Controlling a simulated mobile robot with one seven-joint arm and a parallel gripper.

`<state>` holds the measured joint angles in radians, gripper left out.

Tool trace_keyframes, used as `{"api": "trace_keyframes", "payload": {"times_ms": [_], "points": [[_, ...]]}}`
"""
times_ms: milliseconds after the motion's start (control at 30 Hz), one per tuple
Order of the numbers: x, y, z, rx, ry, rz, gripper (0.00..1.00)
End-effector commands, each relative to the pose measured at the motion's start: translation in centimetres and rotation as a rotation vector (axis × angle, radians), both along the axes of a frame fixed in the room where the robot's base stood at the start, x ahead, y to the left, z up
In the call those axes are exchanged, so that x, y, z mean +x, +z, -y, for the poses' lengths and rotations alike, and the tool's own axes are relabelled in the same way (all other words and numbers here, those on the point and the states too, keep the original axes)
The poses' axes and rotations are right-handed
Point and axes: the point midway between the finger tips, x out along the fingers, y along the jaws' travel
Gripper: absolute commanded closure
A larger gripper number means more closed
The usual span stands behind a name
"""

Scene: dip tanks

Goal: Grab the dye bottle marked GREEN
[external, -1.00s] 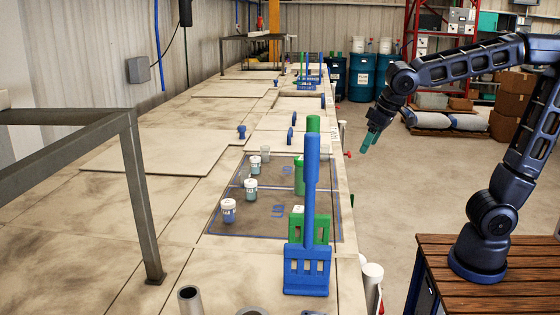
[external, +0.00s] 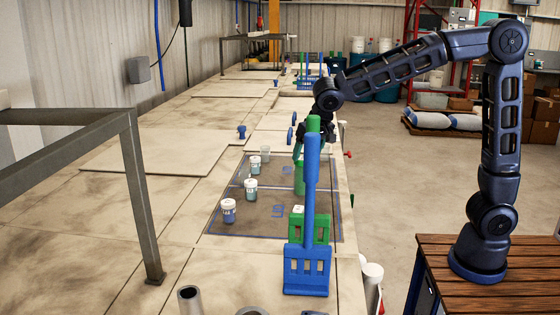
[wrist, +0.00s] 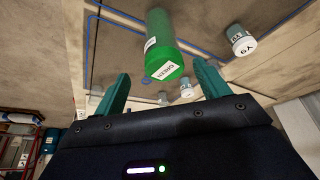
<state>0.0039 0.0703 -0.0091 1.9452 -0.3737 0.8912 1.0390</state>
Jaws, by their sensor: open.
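The green dye bottle (wrist: 167,45) lies ahead of my gripper in the wrist view, its green end towards me with a white label reading GREEN. It also shows in the external view (external: 299,181), standing on the dark marked mat (external: 262,212), partly hidden behind a blue upright handle. My gripper (wrist: 160,67) is open, its two teal fingers spread to either side of the line to the bottle. In the external view my gripper (external: 297,152) is above the bottle, partly hidden. I cannot tell whether it touches the bottle.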

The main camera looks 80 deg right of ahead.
Motion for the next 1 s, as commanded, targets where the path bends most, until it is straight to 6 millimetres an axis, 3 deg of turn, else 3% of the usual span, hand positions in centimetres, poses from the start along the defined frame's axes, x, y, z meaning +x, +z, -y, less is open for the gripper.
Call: {"api": "trace_keyframes", "payload": {"times_ms": [200,467,767,1000], "points": [[0.6,-2.3,0.7,0.000,0.001,-0.001,0.26],[1.0,-3.5,1.0,0.000,0.001,-0.001,0.26],[2.3,-7.0,2.0,0.000,0.001,-0.002,0.26],[2.5,-7.4,2.1,0.000,0.002,0.002,0.26]]}}
